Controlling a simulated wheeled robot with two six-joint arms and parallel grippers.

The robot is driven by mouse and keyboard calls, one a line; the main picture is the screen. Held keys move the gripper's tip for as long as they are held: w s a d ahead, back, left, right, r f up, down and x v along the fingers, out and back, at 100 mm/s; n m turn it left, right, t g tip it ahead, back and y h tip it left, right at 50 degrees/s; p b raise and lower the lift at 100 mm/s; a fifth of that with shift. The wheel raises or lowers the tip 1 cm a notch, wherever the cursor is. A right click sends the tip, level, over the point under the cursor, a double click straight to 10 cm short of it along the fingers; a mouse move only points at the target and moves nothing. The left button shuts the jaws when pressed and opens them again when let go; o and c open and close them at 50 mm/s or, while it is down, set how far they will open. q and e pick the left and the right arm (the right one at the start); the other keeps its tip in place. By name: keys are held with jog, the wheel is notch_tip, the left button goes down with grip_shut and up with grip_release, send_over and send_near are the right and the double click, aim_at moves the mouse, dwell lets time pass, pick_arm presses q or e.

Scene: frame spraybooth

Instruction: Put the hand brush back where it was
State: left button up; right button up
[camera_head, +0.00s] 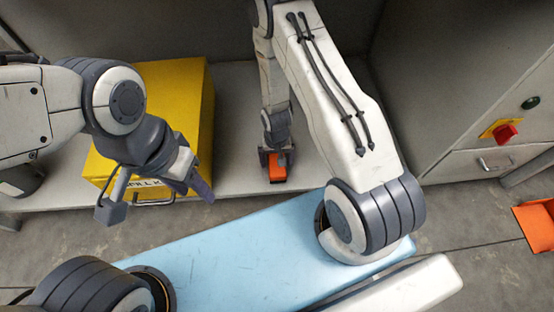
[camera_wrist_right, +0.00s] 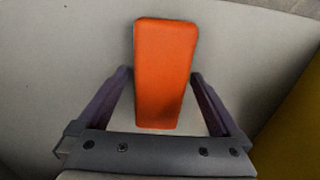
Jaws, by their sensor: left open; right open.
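The orange hand brush (camera_head: 277,172) is on the grey shelf, near its front edge, right of the yellow box. In the right wrist view the orange piece (camera_wrist_right: 165,70) shows as a smooth, tapered block; no bristles are visible. My right gripper (camera_head: 270,157) is open over the brush. Its fingers (camera_wrist_right: 160,85) stand on either side of the block's near end, with a gap on both sides. My left gripper (camera_head: 157,198) is open and empty, in front of the yellow box.
The yellow box (camera_head: 178,95) with a handle and partly hidden lettering stands on the shelf (camera_head: 235,150). A grey cabinet (camera_head: 465,110) with a red knob (camera_head: 505,133) is at the right. An orange object (camera_head: 536,224) lies at the far right. A light-blue surface (camera_head: 240,255) is in the foreground.

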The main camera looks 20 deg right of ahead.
notch_tip(320, 180, up, 8)
jog(key=p, duration=0.5)
jog(key=shift+f, duration=0.1)
